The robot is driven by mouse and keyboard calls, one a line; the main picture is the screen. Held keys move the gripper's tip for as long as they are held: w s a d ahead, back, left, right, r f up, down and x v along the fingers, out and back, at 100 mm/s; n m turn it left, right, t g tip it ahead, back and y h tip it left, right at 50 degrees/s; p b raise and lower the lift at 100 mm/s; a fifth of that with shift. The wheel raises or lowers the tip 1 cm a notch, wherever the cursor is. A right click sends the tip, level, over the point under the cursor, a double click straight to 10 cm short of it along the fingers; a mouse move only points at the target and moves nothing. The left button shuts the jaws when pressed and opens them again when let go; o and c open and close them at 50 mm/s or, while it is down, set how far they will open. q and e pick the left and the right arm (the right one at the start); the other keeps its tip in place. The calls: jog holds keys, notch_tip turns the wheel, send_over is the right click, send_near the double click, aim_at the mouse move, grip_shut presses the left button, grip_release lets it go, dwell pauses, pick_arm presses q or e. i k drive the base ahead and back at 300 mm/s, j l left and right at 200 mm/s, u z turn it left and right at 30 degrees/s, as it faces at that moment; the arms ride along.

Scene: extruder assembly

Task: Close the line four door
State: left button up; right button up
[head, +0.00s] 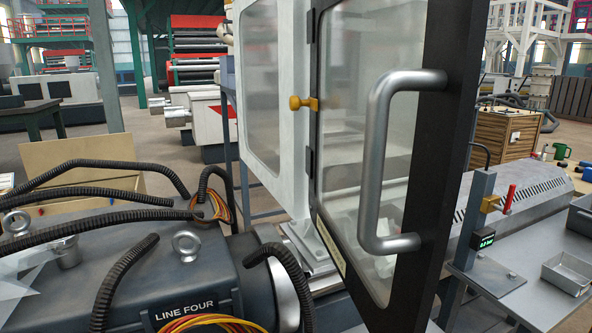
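The line four door (435,165) has a black frame, a clear panel and a large silver D-shaped handle (378,150). It stands open, swung out toward me, with its hinges on the white-framed guard (299,185). A yellow latch piece (303,103) sits at the hinge side, where the guard and door meet. The dark grey machine below carries the label "LINE FOUR" (185,311). Neither of my grippers shows in the head view, and nothing touches the handle.
Black corrugated hoses (95,215) and coloured cables (212,322) lie over the machine at left. At right, a grey table (535,245) holds a post with a small green display (484,241) and a metal tray (570,272). A wooden crate (505,130) stands behind.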

aim_at(446, 83)
jog(key=k+j+u, duration=0.25)
jog(key=u, duration=0.15)
jog(key=k+j+u, duration=0.35)
